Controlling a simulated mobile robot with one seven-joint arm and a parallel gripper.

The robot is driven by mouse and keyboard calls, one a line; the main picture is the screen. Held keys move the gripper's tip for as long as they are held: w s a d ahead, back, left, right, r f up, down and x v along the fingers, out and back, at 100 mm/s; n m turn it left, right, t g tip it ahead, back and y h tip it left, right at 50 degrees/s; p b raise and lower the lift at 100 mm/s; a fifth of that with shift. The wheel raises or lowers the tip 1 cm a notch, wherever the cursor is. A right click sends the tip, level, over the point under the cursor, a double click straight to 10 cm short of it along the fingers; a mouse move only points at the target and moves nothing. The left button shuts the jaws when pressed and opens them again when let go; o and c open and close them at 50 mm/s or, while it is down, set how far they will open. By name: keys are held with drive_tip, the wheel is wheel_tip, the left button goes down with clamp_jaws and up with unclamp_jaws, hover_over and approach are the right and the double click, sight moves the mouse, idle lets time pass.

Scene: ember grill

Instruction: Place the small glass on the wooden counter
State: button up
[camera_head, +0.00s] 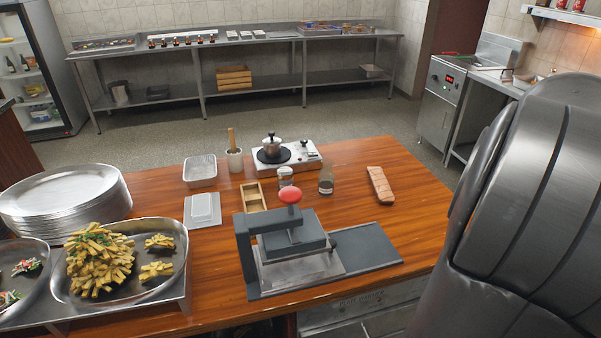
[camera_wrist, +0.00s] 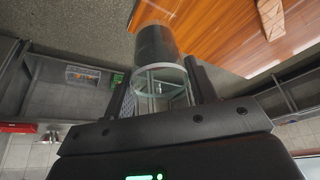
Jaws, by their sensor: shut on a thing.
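My gripper (camera_wrist: 162,98) shows in the wrist view, shut on the small glass (camera_wrist: 158,52). The glass is clear and lies between the two dark fingers, with its round rim toward the camera. The wooden counter (camera_wrist: 200,22) shows beyond the glass at the top of the wrist view, with floor beside it. In the head view the wooden counter (camera_head: 408,185) fills the middle. There my large grey arm covers the right side, and neither gripper nor glass can be seen.
The counter's right end has bare wood.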

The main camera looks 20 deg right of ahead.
drive_tip(key=w+a+n, duration=0.1)
drive_tip(key=w, duration=0.2)
drive_tip(key=w+a+n, duration=0.1)
drive_tip(key=w+a, duration=0.1)
drive_tip(key=w, duration=0.1)
drive_tip(key=w+a, duration=0.1)
drive_tip(key=w, duration=0.2)
drive_tip(key=shift+w+a+r+n+t+y, duration=0.1)
drive_tip(key=shift+a+r+n+t+y, duration=0.05)
drive_tip(key=shift+a+n+t+y, duration=0.2)
drive_tip(key=w+a+n+y, duration=0.3)
drive_tip(key=w+a+n, duration=0.4)
drive_tip(key=w+a, duration=1.35)
drive_tip(key=w+a+n+y, duration=0.1)
drive_tip(key=w+a+n, duration=0.1)
drive_tip(key=a, duration=0.8)
drive_tip(key=w+a+n, duration=0.2)
drive_tip(key=a, duration=0.8)
drive_tip(key=a+n+y, duration=0.2)
drive_tip(key=a+n, duration=0.3)
drive_tip(key=a, duration=1.5)
drive_tip(key=shift+m, duration=0.25)
drive_tip(key=shift+w+a+f, duration=0.1)
drive_tip(key=shift+a+f, duration=1.9)
drive_tip(key=shift+f, duration=0.7)
drive_tip(key=shift+a+f, duration=2.05)
drive_tip(key=shift+f, duration=0.7)
drive_tip(key=shift+w+a+f, duration=0.1)
drive_tip(key=shift+a+f, duration=1.9)
drive_tip(key=shift+f, duration=0.7)
